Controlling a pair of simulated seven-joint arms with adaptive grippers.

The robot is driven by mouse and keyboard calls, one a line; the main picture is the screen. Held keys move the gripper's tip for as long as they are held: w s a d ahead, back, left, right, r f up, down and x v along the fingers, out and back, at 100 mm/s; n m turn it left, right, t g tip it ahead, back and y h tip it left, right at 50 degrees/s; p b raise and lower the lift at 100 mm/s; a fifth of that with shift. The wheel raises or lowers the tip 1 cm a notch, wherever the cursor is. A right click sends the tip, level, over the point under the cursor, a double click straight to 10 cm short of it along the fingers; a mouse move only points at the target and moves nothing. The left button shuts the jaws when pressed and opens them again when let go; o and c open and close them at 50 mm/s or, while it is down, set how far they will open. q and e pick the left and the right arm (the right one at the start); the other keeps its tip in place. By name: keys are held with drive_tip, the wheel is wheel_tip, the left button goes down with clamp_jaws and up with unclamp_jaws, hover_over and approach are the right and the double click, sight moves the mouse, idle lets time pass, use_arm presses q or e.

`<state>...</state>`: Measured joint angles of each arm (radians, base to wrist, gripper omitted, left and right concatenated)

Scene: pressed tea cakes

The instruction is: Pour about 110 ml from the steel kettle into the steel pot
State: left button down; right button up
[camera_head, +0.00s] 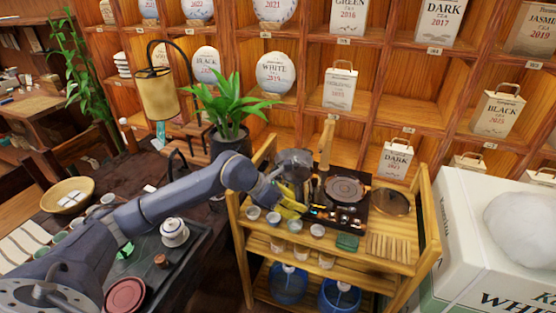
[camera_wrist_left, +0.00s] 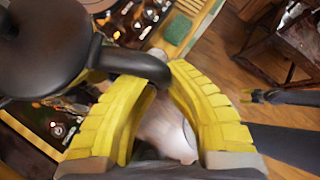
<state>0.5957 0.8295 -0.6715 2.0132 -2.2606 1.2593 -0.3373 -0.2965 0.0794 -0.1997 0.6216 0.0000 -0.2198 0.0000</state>
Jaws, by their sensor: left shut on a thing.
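I cannot pick out the steel pot with certainty. A small yellow-tipped part, perhaps my right gripper (camera_wrist_left: 258,96), shows far off in the left wrist view.
The wooden cart (camera_head: 400,268) carries a dark stove panel (camera_head: 345,212), several small cups (camera_head: 253,213), a green block (camera_head: 347,242) and a slatted wooden piece (camera_head: 392,247). A white lidded teapot (camera_head: 174,233) stands on the left table. A large white box (camera_head: 480,235) is at right.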

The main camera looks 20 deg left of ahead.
use_arm(q)
drive_tip(key=shift+w+r+m, duration=0.15)
drive_tip(key=shift+r+m, duration=0.1)
drive_tip(key=shift+m, duration=0.05)
drive_tip(key=shift+w+r, duration=0.1)
